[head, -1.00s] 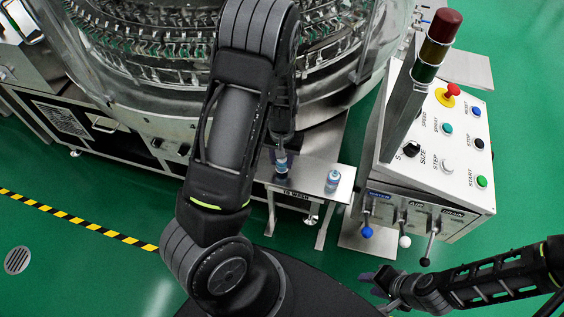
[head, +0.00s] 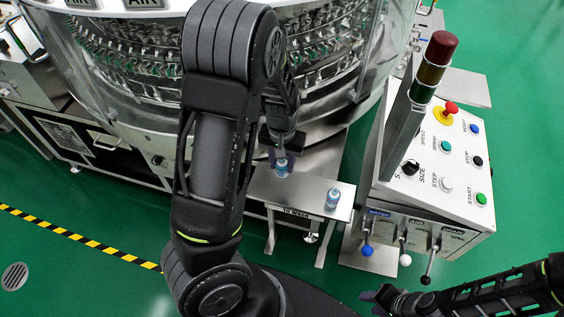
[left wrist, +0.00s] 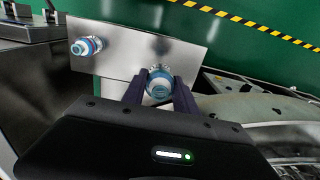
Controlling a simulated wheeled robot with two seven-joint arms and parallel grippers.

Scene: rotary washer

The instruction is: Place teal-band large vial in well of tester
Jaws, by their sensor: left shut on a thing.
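A large vial (left wrist: 158,86) with a teal-blue and white top sits between the fingers of my left gripper (left wrist: 158,92) in the left wrist view. In the head view the same held vial (head: 282,169) shows below my left gripper (head: 281,152), over the left part of the steel "TO WASH" shelf; it looks raised off it. A second vial (head: 333,198) with blue bands stands on the shelf's right part, and also shows in the left wrist view (left wrist: 87,46). My right gripper (head: 384,298) is at the lower right, its fingers unclear. I cannot make out a tester.
The round glass-walled washer (head: 140,100) fills the back. The steel shelf (head: 305,192) stands before it. A control box (head: 430,165) with buttons, levers and a signal tower (head: 434,70) stands to the right. Green floor (head: 90,265) is clear at left.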

